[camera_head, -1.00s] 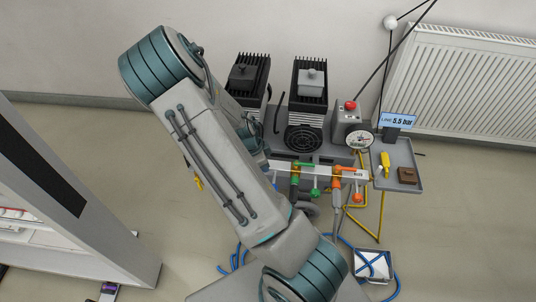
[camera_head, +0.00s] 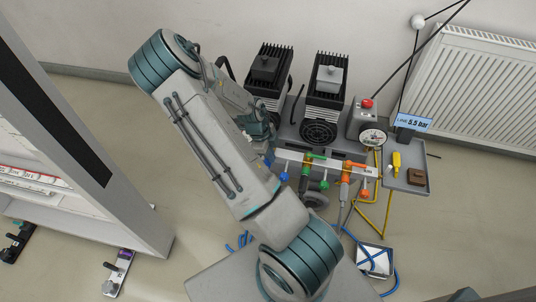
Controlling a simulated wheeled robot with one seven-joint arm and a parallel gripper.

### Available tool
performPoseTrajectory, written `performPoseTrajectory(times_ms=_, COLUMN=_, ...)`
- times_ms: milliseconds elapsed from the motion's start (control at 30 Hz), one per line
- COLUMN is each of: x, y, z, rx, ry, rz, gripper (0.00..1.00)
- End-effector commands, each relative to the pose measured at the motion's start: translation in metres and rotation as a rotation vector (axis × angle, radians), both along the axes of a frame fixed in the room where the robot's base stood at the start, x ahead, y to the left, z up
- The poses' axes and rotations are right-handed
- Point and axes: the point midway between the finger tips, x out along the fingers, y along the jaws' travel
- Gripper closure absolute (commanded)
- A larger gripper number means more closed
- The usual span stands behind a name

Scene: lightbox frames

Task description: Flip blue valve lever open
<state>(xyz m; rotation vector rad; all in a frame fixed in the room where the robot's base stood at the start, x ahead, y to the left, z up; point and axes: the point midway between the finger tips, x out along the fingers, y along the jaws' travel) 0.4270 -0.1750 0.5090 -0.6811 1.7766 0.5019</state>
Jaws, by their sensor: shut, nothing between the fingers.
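The blue valve shows as a blue part (camera_head: 270,159) at the left end of the pale manifold bar (camera_head: 328,166), with a blue knob (camera_head: 284,177) just below and to its right. My arm covers much of this valve, so its lever position cannot be told. My gripper (camera_head: 267,148) is at the end of my folded wrist, close to the blue valve. It is shut and empty; its fingertips are largely hidden, and I cannot tell whether they touch the lever.
A green valve (camera_head: 307,168) and an orange valve (camera_head: 345,172) stand to the right on the bar. Behind are two finned black units (camera_head: 326,85), a gauge (camera_head: 373,137) and a 5.5 bar sign (camera_head: 414,122). A grey tray (camera_head: 405,183) sits right. Yellow and blue hoses trail below.

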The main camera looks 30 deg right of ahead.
Motion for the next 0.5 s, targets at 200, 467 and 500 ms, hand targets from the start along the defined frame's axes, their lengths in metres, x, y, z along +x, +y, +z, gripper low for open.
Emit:
performPoseTrajectory(times_ms=200, x=0.0008, y=0.0008, z=0.0, rx=0.001, ry=-0.001, rz=0.003, gripper=1.0)
performPoseTrajectory(times_ms=467, x=-0.0035, y=-0.005, z=-0.0035, rx=0.001, ry=-0.001, rz=0.0, gripper=1.0)
performPoseTrajectory(times_ms=500, x=-0.006, y=-0.0083, z=-0.0054, rx=0.001, ry=-0.001, rz=0.0, gripper=1.0)
